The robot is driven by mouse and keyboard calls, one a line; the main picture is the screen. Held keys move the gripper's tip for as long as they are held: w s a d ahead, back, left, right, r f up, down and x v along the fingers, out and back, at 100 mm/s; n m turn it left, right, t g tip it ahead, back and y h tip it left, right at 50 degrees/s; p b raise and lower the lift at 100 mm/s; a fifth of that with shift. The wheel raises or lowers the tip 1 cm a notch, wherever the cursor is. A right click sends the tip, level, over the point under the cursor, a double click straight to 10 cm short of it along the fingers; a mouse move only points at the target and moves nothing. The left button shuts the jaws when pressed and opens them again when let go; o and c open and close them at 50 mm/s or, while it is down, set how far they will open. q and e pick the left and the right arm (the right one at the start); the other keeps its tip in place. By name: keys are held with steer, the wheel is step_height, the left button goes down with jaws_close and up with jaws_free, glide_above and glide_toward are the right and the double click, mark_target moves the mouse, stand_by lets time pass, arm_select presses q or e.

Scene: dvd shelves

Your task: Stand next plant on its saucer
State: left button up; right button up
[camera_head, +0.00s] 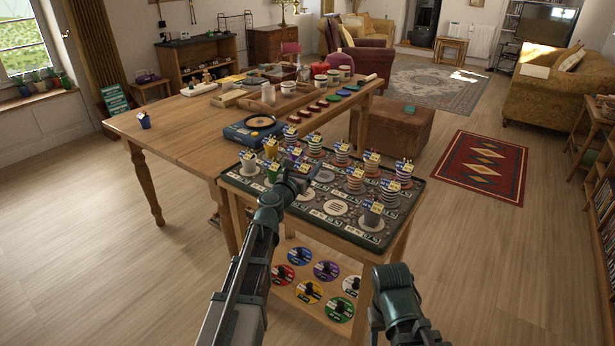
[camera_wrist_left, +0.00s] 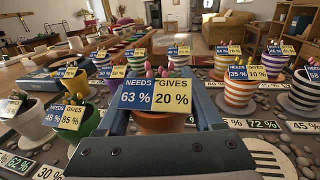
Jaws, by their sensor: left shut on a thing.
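My left gripper (camera_head: 302,174) is over the plant tray (camera_head: 398,233). In the left wrist view it is shut on a terracotta pot (camera_wrist_left: 160,124) with a pink-tipped plant and a tag reading NEEDS 63 %, GIVES 20 %. The pot looks upright; whether it touches the tray is hidden. A bare pale saucer (camera_head: 335,207) shows near the front of the tray. Percentage labels (camera_wrist_left: 262,125) lie among pebbles.
A long wooden table (camera_head: 180,125) adjoins the tray stand and carries a blue box with a round dish (camera_head: 255,122). Coloured discs (camera_head: 308,292) sit on a lower board. Floor is open on both sides.

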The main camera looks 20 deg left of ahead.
arm_select(q)
steer(key=shift+f+b, duration=1.85)
steer(key=shift+f, duration=0.05)
steer(key=shift+r, duration=0.15)
steer(key=o, duration=1.5)
steer(key=shift+o, duration=0.2)
steer(key=shift+r, duration=0.1)
steer(key=s+a, duration=0.1)
steer(key=s, duration=1)
steer(key=shift+s+a, duration=0.4)
